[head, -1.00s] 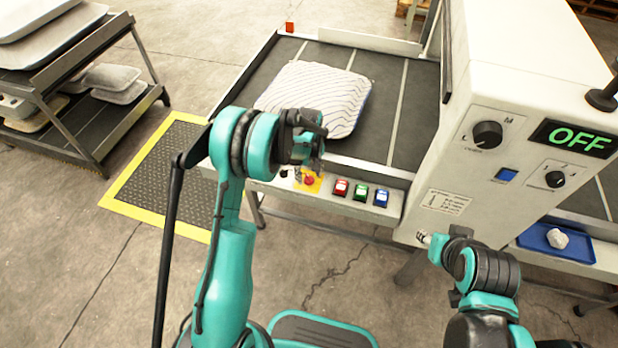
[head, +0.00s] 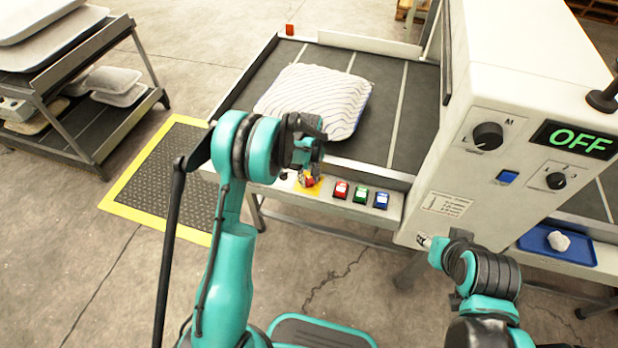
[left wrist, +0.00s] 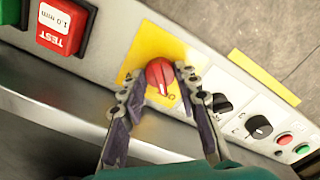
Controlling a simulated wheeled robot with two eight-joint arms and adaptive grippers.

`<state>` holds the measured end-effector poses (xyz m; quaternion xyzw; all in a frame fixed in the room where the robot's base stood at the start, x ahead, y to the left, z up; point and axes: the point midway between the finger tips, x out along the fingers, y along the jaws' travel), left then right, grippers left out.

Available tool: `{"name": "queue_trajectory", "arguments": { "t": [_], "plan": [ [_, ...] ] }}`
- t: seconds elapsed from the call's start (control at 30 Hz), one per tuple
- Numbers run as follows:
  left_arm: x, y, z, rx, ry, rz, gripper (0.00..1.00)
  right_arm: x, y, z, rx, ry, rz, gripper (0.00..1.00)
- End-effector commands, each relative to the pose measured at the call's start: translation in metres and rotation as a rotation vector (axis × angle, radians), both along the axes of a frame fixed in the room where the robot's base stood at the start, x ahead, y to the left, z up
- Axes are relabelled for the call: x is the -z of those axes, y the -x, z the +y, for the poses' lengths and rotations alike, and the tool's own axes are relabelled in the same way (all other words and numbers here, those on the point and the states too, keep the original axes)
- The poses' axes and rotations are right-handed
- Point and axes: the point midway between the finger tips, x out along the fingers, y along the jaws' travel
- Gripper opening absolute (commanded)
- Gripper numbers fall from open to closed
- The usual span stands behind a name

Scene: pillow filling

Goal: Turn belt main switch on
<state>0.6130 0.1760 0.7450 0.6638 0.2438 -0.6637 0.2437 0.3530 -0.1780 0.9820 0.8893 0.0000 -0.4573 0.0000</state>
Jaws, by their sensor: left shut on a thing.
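The red rotary switch (left wrist: 158,76) sits on a yellow plate (left wrist: 180,52) on the belt's front control rail. In the left wrist view my left gripper (left wrist: 160,80) has one finger on each side of the red knob and is shut on it. The display (head: 577,139) on the white machine reads OFF. My right gripper (head: 424,240) is low beside the machine's front; its jaws are too small to judge.
Red (head: 341,190), green (head: 359,194) and blue (head: 381,199) buttons are right of the switch. Black knobs (left wrist: 259,127) lie on its other side. A striped pillow (head: 315,98) rests on the belt. A blue tray (head: 580,252) stands at right.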

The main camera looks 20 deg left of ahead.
Motion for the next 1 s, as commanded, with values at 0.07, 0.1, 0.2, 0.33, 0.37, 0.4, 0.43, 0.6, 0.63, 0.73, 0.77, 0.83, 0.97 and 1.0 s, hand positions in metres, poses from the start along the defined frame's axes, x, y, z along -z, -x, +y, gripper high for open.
{"name": "queue_trajectory", "arguments": {
  "t": [0.07, 0.1, 0.2, 0.33, 0.37, 0.4, 0.43, 0.6, 0.63, 0.73, 0.77, 0.83, 0.97, 1.0],
  "plan": [
    [0.001, 0.0, 0.0, 0.035, 0.0, 0.0, 0.02, 0.001, 0.0, 0.0, 0.0, 0.0, 0.0, 0.4],
    [0.001, 0.0, 0.0, 0.058, 0.0, 0.0, 0.02, 0.002, 0.0, 0.0, 0.0, 0.0, 0.0, 0.4],
    [0.001, 0.0, 0.0, 0.129, 0.0, 0.0, 0.02, 0.003, 0.0, 0.0, 0.0, 0.0, 0.0, 0.4],
    [0.001, 0.0, 0.0, 0.24, 0.0, 0.0, 0.02, 0.005, 0.0, 0.0, 0.0, 0.0, 0.0, 0.4],
    [0.001, 0.0, 0.0, 0.269, 0.0, 0.0, 0.02, 0.006, 0.0, 0.0, 0.0, 0.0, 0.0, 0.4],
    [0.001, 0.0, 0.0, 0.306, 0.0, 0.0, 0.02, 0.006, 0.0, 0.0, 0.0, 0.0, 0.0, 0.4],
    [0.001, 0.0, 0.0, 0.335, 0.0, 0.0, 0.02, 0.007, 0.0, 0.0, 0.0, 0.0, 0.0, 0.4],
    [0.001, 0.0, 0.0, 0.498, 0.0, 0.0, 0.02, 0.009, 0.0, 0.0, 0.0, 0.0, 0.0, 0.4],
    [0.001, 0.0, 0.0, 0.526, 0.0, 0.0, 0.02, 0.009, 0.0, 0.0, 0.0, 0.0, 0.0, 0.4],
    [0.001, 0.0, 0.0, 0.621, 0.0, 0.0, 0.02, 0.01, 0.0, 0.0, 0.0, 0.0, 0.0, 0.4],
    [0.001, 0.0, 0.0, 0.649, 0.0, 0.0, 0.02, 0.011, 0.0, 0.0, 0.0, 0.0, 0.0, 0.4],
    [0.001, 0.0, 0.0, 0.716, 0.0, 0.0, 0.02, 0.012, 0.0, 0.0, 0.0, 0.0, 0.0, 0.4],
    [0.001, 0.0, 0.0, 0.839, 0.0, 0.0, 0.02, 0.013, 0.0, 0.0, 0.0, 0.0, 0.0, 0.4],
    [0.001, 0.0, 0.0, 0.878, 0.0, 0.0, 0.02, 0.013, 0.0, 0.0, 0.0, 0.0, 0.0, 0.4]
  ]
}}
